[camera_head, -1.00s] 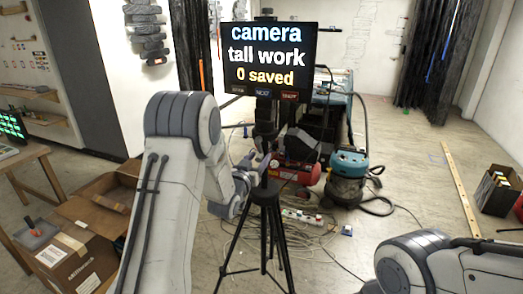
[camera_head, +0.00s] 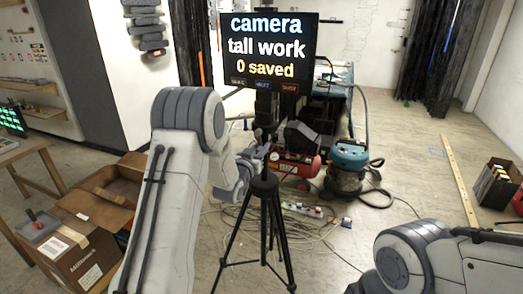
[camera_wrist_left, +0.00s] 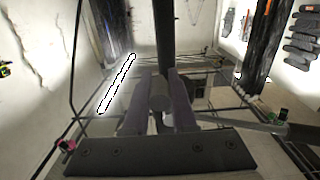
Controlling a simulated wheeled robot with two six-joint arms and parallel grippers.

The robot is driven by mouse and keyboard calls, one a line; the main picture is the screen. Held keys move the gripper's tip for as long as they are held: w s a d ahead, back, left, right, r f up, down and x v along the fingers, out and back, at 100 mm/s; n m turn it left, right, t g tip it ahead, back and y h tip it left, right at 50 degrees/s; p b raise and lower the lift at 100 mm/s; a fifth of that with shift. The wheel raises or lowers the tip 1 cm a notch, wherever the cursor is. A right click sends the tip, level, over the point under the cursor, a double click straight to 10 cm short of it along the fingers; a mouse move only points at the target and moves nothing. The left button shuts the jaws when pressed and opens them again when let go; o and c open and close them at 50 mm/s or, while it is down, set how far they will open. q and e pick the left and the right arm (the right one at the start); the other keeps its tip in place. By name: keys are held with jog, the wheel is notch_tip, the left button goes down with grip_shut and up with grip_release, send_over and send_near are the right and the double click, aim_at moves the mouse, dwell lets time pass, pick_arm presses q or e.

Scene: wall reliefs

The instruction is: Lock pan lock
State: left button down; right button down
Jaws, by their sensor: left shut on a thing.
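A black tripod (camera_head: 263,190) stands in the middle of the head view. A dark screen (camera_head: 268,50) above it reads "camera tall work 0 saved". My left gripper (camera_head: 258,153) is at the tripod's head, below the screen. In the left wrist view its two fingers (camera_wrist_left: 158,108) are shut on a short dark cylindrical knob (camera_wrist_left: 158,92). This looks like the pan lock, but the knob is too small to make out in the head view. I cannot tell whether it is tight. My right gripper is out of view; only part of my right arm shows.
A red compressor (camera_head: 295,165) and a teal vacuum (camera_head: 348,170) stand behind the tripod. Cables lie loose on the floor around its legs. A cardboard box (camera_head: 85,255) and a wooden table (camera_head: 28,155) are at left. Floor at right is mostly clear.

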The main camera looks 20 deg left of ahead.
pick_arm(q)
jog(key=shift+a+f+m+b, duration=0.25)
jog(key=shift+a+m+b, duration=0.15)
jog(key=shift+m+b, duration=0.55)
jog(key=shift+a+r+m+b, duration=0.2)
jog(key=shift+m+b, duration=0.15)
jog(key=shift+b, duration=0.2)
jog(key=c, duration=0.7)
grip_release()
jog(key=shift+c, duration=0.2)
jog(key=shift+s, duration=0.1)
